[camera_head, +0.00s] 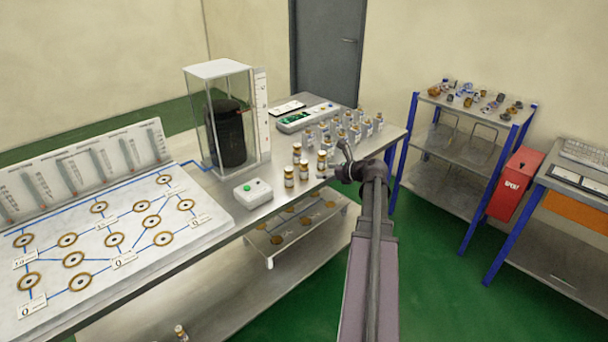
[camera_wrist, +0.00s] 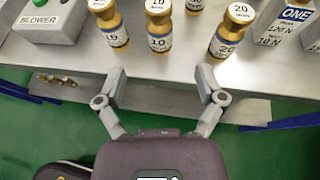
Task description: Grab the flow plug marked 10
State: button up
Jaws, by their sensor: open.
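The flow plug marked 10 (camera_wrist: 159,30) is a gold-brown cylinder with a white top and a white label. In the wrist view it stands upright at the table's front edge, ahead of the gap between my fingers. My gripper (camera_wrist: 162,72) is open and empty, its fingertips short of the plug and not touching it. A plug marked 20 (camera_wrist: 231,32) stands to its right, and a plug that seems marked 15 (camera_wrist: 110,28) to its left. In the head view my gripper (camera_head: 344,158) is right of the small plug group (camera_head: 303,170), whose marks are too small to read.
A white box labelled BLOWER (camera_wrist: 48,18) with a green button is left of the plugs. Another plug (camera_wrist: 194,4) stands behind. White blocks marked in newtons (camera_wrist: 288,20) stand at right. In the head view, a glass column (camera_head: 222,115) rises behind the blower box.

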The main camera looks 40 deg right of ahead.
aim_at(304, 170)
jog(key=shift+b+x, duration=0.65)
jog(key=shift+x, duration=1.6)
jog(key=shift+w, duration=0.15)
jog(key=shift+b+x, duration=0.9)
jog(key=shift+x, duration=1.6)
jog(key=shift+r, duration=0.1)
grip_shut()
